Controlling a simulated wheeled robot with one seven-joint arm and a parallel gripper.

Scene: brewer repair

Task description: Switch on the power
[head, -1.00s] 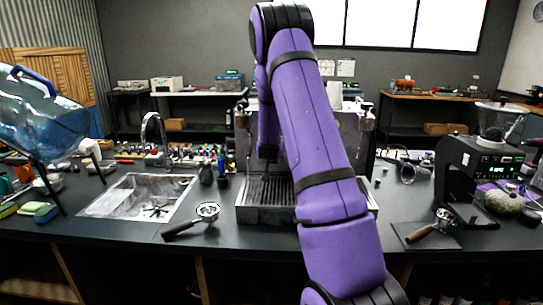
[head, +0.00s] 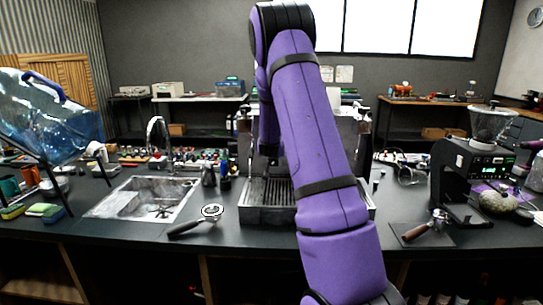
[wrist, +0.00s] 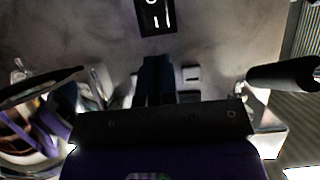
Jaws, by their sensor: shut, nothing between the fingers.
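The espresso machine (head: 348,135) stands on the dark counter, largely hidden behind my purple arm in the head view. In the wrist view a black power switch (wrist: 156,17) with white marks sits on the machine's grey metal panel (wrist: 90,35), at the top edge of the picture. My gripper (wrist: 157,60) is shut and empty, its dark fingers pointing toward the switch and a little below it in the picture. I cannot tell whether the fingertips touch the panel. The switch and my fingertips are hidden in the head view.
A black handle (wrist: 283,75) juts in at the right of the wrist view. A sink (head: 145,197) and a portafilter (head: 210,212) lie left of the machine. A grinder (head: 470,175) and another portafilter (head: 425,228) are at right.

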